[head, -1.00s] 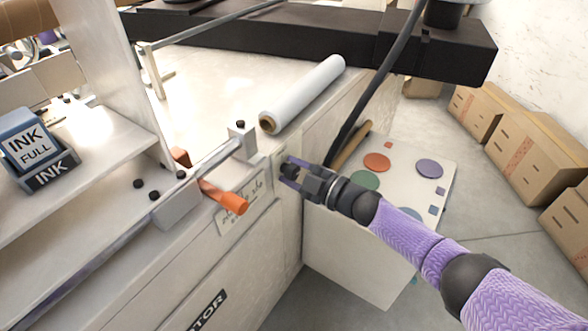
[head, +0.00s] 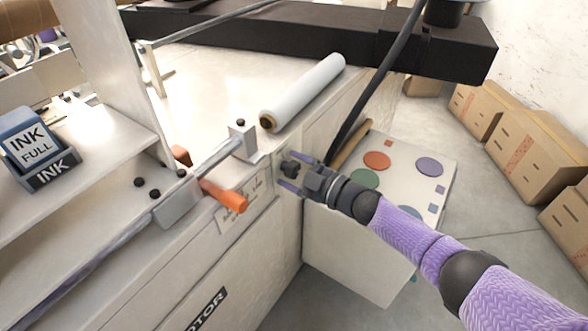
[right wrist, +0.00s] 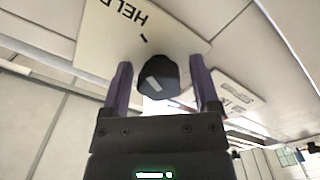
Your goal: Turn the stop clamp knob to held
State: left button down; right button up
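The stop clamp knob (head: 289,168) is a small black knob on the machine's side panel. It also shows in the right wrist view (right wrist: 158,77), with a pale pointer mark on its face. A white plate (right wrist: 104,38) behind it bears the word HELD and a short black tick. My right gripper (head: 294,173) is open at the knob. In the right wrist view its purple fingers (right wrist: 159,88) stand on either side of the knob, with a gap on both sides. My left gripper is not in view.
An orange-handled lever (head: 225,195) sticks out left of the knob. A white roll (head: 303,93) lies on the machine top. A white board with coloured dots (head: 400,177) stands to the right, cardboard boxes (head: 527,135) beyond.

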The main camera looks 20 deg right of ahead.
jog(key=shift+s+d+r, duration=0.1)
pick_arm(q)
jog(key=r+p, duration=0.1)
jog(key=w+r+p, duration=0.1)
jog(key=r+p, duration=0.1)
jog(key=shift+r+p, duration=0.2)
jog(key=shift+p, duration=0.1)
pick_arm(e)
jog(key=v, duration=0.9)
jog(key=shift+s+d, duration=0.2)
jog(key=shift+s, duration=0.05)
